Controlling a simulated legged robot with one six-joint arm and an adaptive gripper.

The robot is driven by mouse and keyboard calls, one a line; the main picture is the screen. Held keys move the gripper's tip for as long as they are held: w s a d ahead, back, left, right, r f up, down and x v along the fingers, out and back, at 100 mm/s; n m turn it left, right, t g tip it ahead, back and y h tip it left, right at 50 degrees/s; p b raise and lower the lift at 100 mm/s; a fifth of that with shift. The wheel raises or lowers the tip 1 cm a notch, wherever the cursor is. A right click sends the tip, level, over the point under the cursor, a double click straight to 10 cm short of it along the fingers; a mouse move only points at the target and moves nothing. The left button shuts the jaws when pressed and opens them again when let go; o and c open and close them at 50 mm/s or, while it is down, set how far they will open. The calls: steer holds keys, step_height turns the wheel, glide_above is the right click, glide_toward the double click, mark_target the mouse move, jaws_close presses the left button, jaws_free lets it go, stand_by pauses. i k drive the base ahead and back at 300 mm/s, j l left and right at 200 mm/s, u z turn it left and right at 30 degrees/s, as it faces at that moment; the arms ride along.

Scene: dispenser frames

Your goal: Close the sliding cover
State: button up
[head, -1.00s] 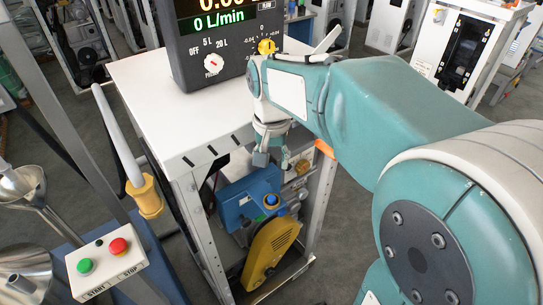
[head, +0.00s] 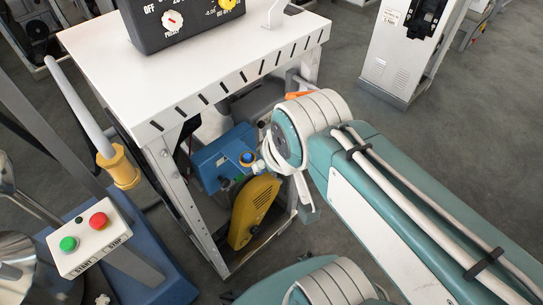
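I cannot make out for certain which part is the sliding cover. A white-topped metal frame (head: 115,60) stands at centre left, with a blue machine (head: 212,160) inside its open lower part. A yellow slotted guard (head: 250,212) is on the front of that machine. My arm reaches in from the right. My gripper (head: 308,200) hangs by the right front leg of the frame, to the right of the yellow guard. It is mostly hidden by my wrist, and its finger opening cannot be read. A small orange part (head: 298,95) shows behind my wrist, at the frame's right side.
A dark meter box (head: 180,25) stands on the frame's top. A control box (head: 90,235) with green and red buttons is at lower left, near a yellow fitting (head: 120,168) on a grey bar. A white cabinet (head: 398,60) stands behind right. The grey floor between is clear.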

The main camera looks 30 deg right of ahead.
mark_target(215, 165)
steer(key=k+j, duration=0.15)
steer(key=j, duration=0.2)
steer(key=k+j, duration=0.15)
steer(key=j, duration=0.2)
steer(key=k+j, duration=0.2)
steer(key=j, duration=0.15)
steer(key=k+j, duration=0.15)
steer(key=j, duration=0.2)
steer(key=z, duration=0.05)
